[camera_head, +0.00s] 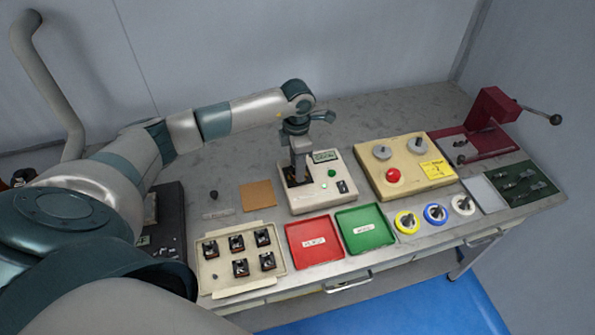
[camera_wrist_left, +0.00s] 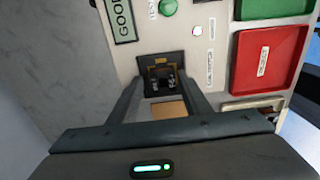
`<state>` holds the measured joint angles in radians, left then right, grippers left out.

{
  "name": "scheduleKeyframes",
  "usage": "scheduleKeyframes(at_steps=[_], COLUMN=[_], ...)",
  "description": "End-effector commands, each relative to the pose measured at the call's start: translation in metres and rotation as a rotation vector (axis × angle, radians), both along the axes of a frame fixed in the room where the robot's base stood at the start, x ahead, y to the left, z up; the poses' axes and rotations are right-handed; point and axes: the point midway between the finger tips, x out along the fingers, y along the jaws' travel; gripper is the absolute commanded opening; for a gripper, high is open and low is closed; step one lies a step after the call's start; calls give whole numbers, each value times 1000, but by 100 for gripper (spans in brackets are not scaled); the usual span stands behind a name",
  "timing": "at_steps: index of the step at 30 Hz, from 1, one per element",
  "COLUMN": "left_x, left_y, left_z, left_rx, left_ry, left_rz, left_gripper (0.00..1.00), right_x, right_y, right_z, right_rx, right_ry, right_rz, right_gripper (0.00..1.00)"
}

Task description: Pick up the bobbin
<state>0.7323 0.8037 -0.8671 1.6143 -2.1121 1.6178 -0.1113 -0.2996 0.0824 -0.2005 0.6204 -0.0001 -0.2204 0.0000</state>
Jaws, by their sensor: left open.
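My left gripper (camera_head: 299,172) points down over the left part of the white tester (camera_head: 330,195), fingers apart. In the left wrist view its two fingers (camera_wrist_left: 162,98) flank a dark socket on the tester. A small dark bobbin-like part (camera_wrist_left: 162,80) with two metal contacts and a brownish frame sits in that socket, between and beyond the fingertips. I cannot tell whether the fingers touch it. Several dark bobbins (camera_head: 236,243) stand in the cream tray (camera_head: 277,264) at the front left. My right gripper is not in view.
A red tray (camera_head: 314,252) and a green tray (camera_head: 375,240) lie in front of the tester. A beige machine (camera_head: 410,178), wire spools (camera_head: 436,213) and a dark red press (camera_head: 492,110) stand to the right. A brown pad (camera_head: 257,195) lies left of the tester.

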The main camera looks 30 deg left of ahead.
Motion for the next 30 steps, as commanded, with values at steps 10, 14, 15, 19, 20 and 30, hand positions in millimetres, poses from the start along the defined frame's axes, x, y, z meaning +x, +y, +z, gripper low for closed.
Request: scheduleKeyframes(at_steps=[10,14,15,19,20,30], left_x=[0,0,0,1,1,4], left_y=[0,0,0,0,0,-17], left_z=[0,1,1,5,7,47], left_rx=[0,0,0,0,0,-3], left_ry=[0,0,-1,-3,-3,-4], left_rz=[0,0,0,-1,-1,-6], left_gripper=[3,3,3,3,3,3], right_x=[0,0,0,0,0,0], right_y=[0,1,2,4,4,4], right_z=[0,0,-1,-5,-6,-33], right_rx=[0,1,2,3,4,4], right_ry=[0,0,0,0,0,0], right_rz=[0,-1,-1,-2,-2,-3], right_gripper=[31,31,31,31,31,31])
